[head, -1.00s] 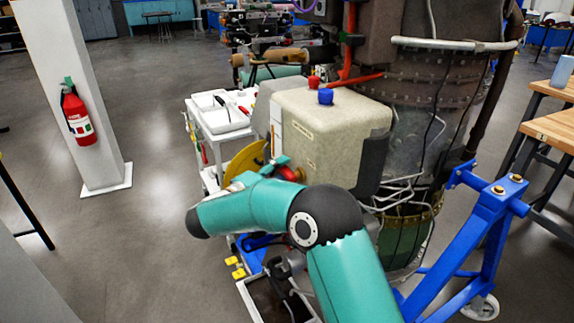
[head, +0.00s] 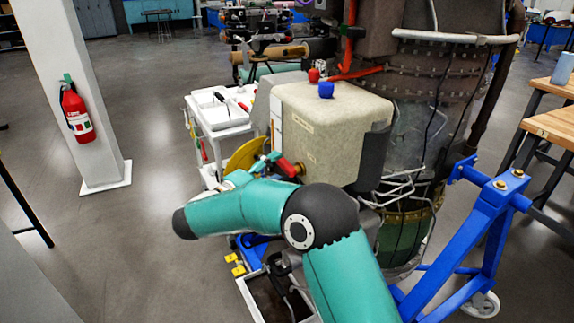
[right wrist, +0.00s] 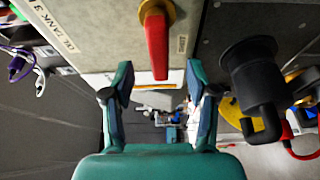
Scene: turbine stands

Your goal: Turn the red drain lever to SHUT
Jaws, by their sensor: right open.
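The red drain lever (head: 287,167) sits on a brass fitting on the near face of the beige oil tank (head: 335,125). In the right wrist view the lever (right wrist: 157,45) hangs straight down the picture from its brass pivot (right wrist: 157,12). My right gripper (right wrist: 160,68) is open, one finger to each side of the lever's free end, with gaps showing on both sides. In the head view the teal fingers (head: 264,164) are just left of the lever, and my forearm hides part of the space below. My left gripper is out of view.
A black fitting (right wrist: 250,75) stands right of the fingers in the wrist view. A white cart with a tray (head: 220,110) and a yellow disc (head: 246,157) lie left of the tank. A blue stand (head: 485,230) is at the right. Open floor lies left.

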